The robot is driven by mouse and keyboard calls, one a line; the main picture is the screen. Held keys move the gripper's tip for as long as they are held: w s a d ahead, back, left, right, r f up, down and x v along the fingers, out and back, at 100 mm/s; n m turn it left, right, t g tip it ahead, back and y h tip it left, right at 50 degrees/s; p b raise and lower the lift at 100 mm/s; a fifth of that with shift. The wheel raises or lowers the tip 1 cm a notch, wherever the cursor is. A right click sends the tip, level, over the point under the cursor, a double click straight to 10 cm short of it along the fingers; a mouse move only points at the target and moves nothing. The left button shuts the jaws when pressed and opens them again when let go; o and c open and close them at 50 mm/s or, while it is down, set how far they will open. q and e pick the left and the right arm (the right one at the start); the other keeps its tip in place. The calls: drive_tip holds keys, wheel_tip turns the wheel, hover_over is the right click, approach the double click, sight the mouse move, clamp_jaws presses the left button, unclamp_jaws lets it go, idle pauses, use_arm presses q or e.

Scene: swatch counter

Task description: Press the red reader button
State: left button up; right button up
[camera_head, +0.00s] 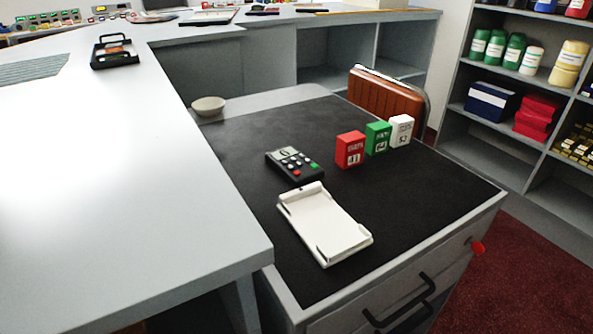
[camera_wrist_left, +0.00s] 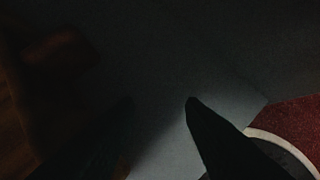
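A small black card reader (camera_head: 283,169) with a grey display and several keys lies on the black mat of the lower counter in the head view. Its red button (camera_head: 297,174) is small, on the edge nearest me, with a green one beside it. My left gripper (camera_wrist_left: 158,102) shows only in its wrist view. Its two dark fingers are apart with nothing visible between them, over a dim grey surface. The reader is not in that wrist view. Neither of my grippers shows in the head view.
A white tray (camera_head: 325,226) lies in front of the reader. Red (camera_head: 350,150), green (camera_head: 378,138) and white (camera_head: 401,130) boxes stand to its right. A bowl (camera_head: 208,106) is behind. The higher white counter (camera_head: 130,200) borders the left.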

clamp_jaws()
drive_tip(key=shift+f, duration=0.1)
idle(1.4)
